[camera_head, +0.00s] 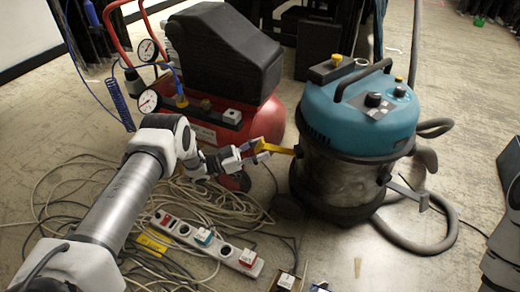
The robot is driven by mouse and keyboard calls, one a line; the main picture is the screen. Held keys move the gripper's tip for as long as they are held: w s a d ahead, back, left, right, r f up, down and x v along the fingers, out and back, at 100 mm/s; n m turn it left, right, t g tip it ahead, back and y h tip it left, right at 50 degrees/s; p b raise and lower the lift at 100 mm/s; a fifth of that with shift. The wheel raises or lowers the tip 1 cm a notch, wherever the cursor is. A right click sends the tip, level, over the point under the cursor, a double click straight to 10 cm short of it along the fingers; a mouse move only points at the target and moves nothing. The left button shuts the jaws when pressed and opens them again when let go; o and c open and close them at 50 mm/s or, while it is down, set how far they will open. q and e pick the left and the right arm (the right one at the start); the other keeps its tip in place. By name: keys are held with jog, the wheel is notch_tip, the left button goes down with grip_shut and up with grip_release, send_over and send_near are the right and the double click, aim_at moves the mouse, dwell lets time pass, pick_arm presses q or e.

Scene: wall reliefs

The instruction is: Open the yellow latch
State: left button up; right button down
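The yellow latch (278,149) is a slim bar that sticks out to the left from the side of a vacuum cleaner (362,115) with a teal top and a metal drum. My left gripper (259,151) is at the latch's free left end, with its fingertips close against it. The fingers overlap the latch end in this view, so I cannot tell whether they are shut on it or only beside it.
A red compressor (238,122) with gauges and a black cover stands behind my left arm. Tangled cables (75,185) and a white power strip (205,243) lie on the floor below it. The vacuum's grey hose (435,244) curves over the floor at the right.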

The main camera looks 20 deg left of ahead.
pick_arm(q)
jog(key=shift+a, duration=0.1)
jog(key=v, duration=1.2)
